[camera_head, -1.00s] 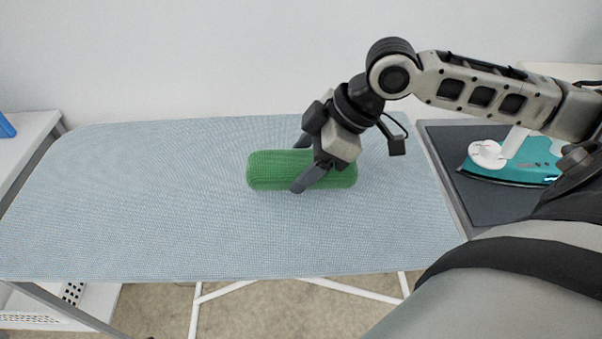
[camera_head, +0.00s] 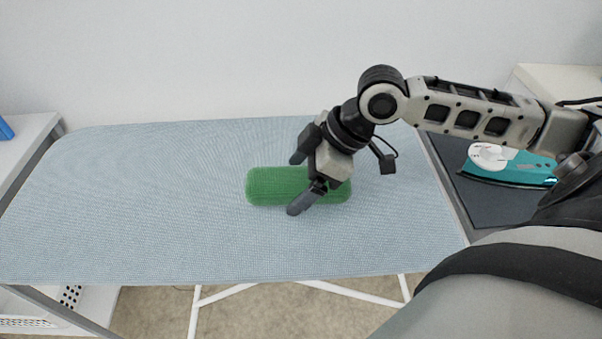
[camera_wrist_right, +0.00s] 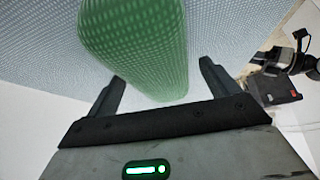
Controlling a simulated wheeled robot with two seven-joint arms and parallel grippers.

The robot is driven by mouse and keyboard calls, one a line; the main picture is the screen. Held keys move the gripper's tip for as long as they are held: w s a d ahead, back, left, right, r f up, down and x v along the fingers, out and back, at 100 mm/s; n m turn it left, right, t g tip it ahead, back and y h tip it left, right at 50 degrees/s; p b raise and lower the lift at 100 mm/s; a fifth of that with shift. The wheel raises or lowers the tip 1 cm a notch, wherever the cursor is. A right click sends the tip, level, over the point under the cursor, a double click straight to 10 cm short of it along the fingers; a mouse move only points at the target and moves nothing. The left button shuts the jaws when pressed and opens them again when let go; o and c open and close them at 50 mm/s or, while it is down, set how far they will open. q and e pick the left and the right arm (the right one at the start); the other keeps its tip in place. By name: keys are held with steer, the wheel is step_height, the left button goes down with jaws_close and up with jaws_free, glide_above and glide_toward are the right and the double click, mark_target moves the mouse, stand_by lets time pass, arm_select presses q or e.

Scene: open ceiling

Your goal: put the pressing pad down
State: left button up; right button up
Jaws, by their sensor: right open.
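The green pressing pad (camera_head: 270,187) lies lengthwise on the blue-grey ironing board (camera_head: 150,200), right of the board's middle. My right gripper (camera_head: 296,184) is over the pad, with one finger at its far side and one at its near side. The jaws are open. In the right wrist view, the pad (camera_wrist_right: 140,45) reaches between the two fingers, with a gap visible on both sides. The gripper hides part of the pad's right half in the head view. My left gripper does not show.
A teal and white iron (camera_head: 510,165) rests on a dark grey surface (camera_head: 480,200) right of the board. A white shelf unit (camera_head: 25,145) stands at the left. The board's left part and front strip are clear. A pale wall rises behind.

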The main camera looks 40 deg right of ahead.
steer(key=shift+r, duration=0.1)
steer(key=p+v, duration=0.2)
steer(key=v, duration=0.6)
steer(key=shift+s+d+r+p, duration=0.1)
steer(key=shift+r+p, duration=0.2)
steer(key=shift+p+v, duration=0.7)
steer(key=shift+v, duration=0.3)
steer(key=shift+s+d+r+p, duration=0.2)
steer(key=shift+d+r+p, duration=0.15)
steer(key=shift+r, duration=0.2)
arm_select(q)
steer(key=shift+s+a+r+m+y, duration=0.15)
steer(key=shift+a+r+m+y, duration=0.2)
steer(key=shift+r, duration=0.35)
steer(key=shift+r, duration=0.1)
